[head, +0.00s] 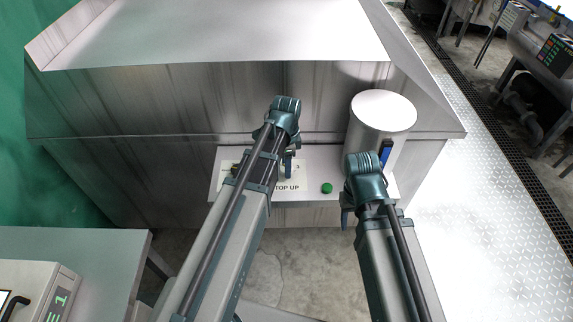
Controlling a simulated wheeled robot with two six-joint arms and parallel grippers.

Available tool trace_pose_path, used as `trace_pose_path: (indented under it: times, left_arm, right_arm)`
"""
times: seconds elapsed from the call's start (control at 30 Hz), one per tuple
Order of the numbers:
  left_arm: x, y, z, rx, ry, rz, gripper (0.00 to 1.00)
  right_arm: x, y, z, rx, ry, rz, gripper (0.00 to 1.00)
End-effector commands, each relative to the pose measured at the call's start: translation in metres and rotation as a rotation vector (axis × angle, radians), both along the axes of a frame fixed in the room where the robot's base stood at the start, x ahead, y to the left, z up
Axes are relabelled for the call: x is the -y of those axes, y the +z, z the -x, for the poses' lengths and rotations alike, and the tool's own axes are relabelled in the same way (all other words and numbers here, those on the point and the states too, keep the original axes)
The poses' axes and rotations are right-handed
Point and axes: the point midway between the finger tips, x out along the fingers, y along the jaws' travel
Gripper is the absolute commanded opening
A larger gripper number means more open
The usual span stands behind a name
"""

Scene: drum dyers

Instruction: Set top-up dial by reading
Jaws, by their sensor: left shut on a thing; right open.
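The white control panel (322,165) juts from the front of the large metal machine and bears a plate marked TOP UP (287,188). My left gripper (288,168) points down over this plate and is shut on the top-up dial, which the gripper and arm hide; its setting cannot be read. A green button (327,188) sits right of the plate. My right gripper (347,215) is open and empty, at the panel's front right part. At the lower left, a box with a display (58,306) shows green characters, one like a 1; the rest is too small to read.
A white cylinder (383,110) with a blue strip (386,152) stands behind my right gripper. The metal machine (180,100) fills the back. A grey table (75,250) is at the left. A tread-plate floor (490,220) lies clear at the right.

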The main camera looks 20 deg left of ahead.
Motion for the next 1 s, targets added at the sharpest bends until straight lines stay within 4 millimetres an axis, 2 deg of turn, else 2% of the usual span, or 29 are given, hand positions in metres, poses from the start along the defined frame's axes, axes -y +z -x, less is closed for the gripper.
trace_pose_path:
  times: [0.33, 0.87, 0.9, 1.0]
  left_arm:
    - [-0.0001, -0.0001, 0.0001, 0.000, -0.124, 0.000, 0.00]
    - [-0.0001, -0.0001, 0.0001, 0.000, -0.143, 0.000, 0.00]
    - [-0.0001, -0.0001, 0.0001, 0.000, -0.143, 0.000, 0.61]
    - [-0.0001, -0.0001, 0.0001, 0.000, -0.143, 0.000, 0.79]
  right_arm:
    - [0.0000, -0.0001, 0.0000, 0.000, 0.000, 0.000, 0.50]
    - [0.0000, -0.0001, 0.0000, 0.000, 0.000, 0.000, 0.50]
    - [0.0000, -0.0001, 0.0000, 0.000, 0.000, 0.000, 0.50]
    - [0.0000, -0.0001, 0.0000, 0.000, 0.000, 0.000, 0.50]
